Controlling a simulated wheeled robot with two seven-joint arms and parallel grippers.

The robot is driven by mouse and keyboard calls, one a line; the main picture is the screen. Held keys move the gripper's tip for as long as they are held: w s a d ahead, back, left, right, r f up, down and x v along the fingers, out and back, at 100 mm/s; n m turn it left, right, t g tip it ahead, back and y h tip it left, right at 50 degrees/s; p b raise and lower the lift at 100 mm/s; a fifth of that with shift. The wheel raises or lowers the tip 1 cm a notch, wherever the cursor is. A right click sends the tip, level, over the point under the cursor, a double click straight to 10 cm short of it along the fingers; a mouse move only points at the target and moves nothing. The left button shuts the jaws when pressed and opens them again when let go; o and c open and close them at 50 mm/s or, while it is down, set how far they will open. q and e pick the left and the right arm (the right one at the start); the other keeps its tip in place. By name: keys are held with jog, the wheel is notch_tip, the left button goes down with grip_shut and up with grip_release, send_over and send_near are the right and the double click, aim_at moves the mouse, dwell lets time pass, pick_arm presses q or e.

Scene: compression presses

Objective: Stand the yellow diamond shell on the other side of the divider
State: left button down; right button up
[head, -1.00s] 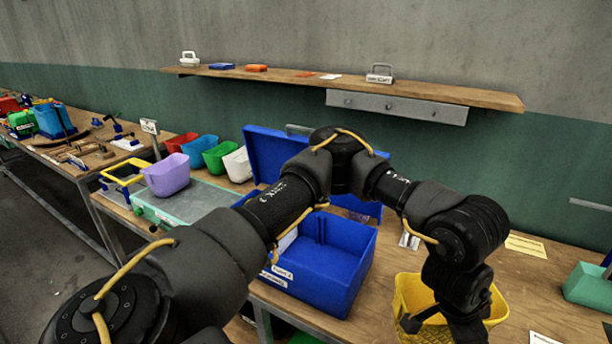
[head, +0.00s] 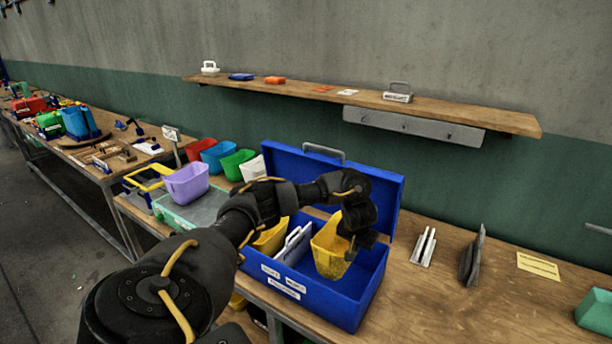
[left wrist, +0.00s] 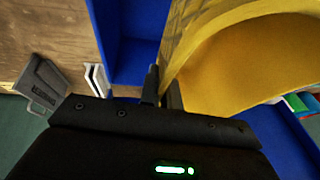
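The yellow diamond shell (head: 328,250) is upright in the right compartment of the open blue box (head: 352,312). My left gripper (head: 350,246) is shut on its right wall. I cannot tell whether its base touches the box floor. In the left wrist view, the fingers (left wrist: 162,92) pinch the wall of the shell (left wrist: 235,60). A pale divider (head: 293,246) stands in the box, left of the held shell. Another yellow shell (head: 270,239) sits on the divider's left side, partly hidden by my arm. My right gripper is out of view.
The box's raised lid (head: 380,195) stands behind the shell. Grey upright plates (head: 472,256) and a pale holder (head: 424,247) stand to the right. A lilac bin (head: 187,184) and other bins are at left.

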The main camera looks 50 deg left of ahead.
pick_arm(q)
jog(key=shift+w+f, duration=0.1)
jog(key=shift+f, duration=0.45)
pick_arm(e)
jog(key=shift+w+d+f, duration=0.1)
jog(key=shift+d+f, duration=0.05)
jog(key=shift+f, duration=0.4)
